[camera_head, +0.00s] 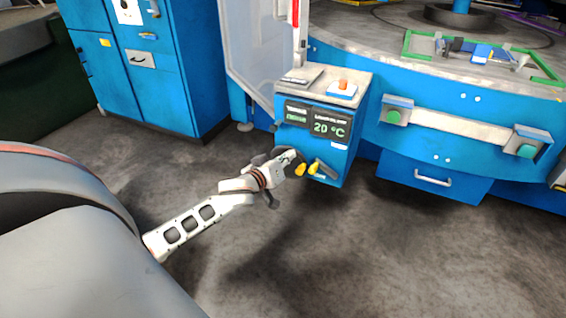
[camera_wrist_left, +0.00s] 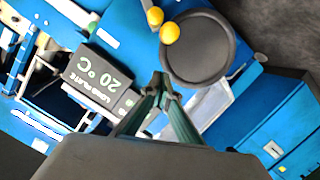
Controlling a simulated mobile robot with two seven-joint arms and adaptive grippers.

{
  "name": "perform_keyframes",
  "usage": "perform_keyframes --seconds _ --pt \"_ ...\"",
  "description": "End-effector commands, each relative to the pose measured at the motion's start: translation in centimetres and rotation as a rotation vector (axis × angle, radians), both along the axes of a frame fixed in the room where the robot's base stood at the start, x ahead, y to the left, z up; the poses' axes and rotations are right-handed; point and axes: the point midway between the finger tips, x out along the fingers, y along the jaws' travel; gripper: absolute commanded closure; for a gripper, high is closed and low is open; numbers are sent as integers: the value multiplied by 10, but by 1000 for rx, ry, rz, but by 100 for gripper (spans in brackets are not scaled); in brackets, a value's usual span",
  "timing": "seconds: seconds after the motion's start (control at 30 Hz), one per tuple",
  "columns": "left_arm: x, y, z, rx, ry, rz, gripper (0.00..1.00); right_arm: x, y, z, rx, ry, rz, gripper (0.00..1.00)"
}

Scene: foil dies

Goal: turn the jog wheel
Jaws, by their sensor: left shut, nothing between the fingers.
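The jog wheel (camera_wrist_left: 200,52) is a dark round disc with a yellow knob (camera_wrist_left: 169,33) near its rim, clear in the left wrist view. In the head view my left gripper hides most of it, and its yellow knob (camera_head: 300,170) shows just beyond the fingers. The wheel is on the front of a blue control box (camera_head: 335,158). My left gripper (camera_head: 291,158) is shut and empty in front of the box. In the left wrist view its fingertips (camera_wrist_left: 161,80) are beside the wheel's rim; I cannot tell whether they touch it. My right gripper is not in view.
A display (camera_head: 328,128) reading 20 °C is above the wheel. A lever with a yellow end (camera_head: 316,167) is close beside the wheel's knob. A blue machine with a pale bar (camera_head: 455,128) stands right, blue cabinets (camera_head: 160,80) left. The floor in front is clear.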

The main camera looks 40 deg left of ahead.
Motion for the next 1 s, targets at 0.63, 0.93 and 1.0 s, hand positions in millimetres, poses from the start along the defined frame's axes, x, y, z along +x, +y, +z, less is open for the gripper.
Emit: perform_keyframes --seconds 0.63,0.93,1.0 --pt "1 -18 -35 -3 6 -3 100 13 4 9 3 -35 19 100" --pt "2 -24 -41 38 14 -1 100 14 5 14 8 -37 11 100" --pt "2 -24 -43 47 16 -1 100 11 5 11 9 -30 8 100"
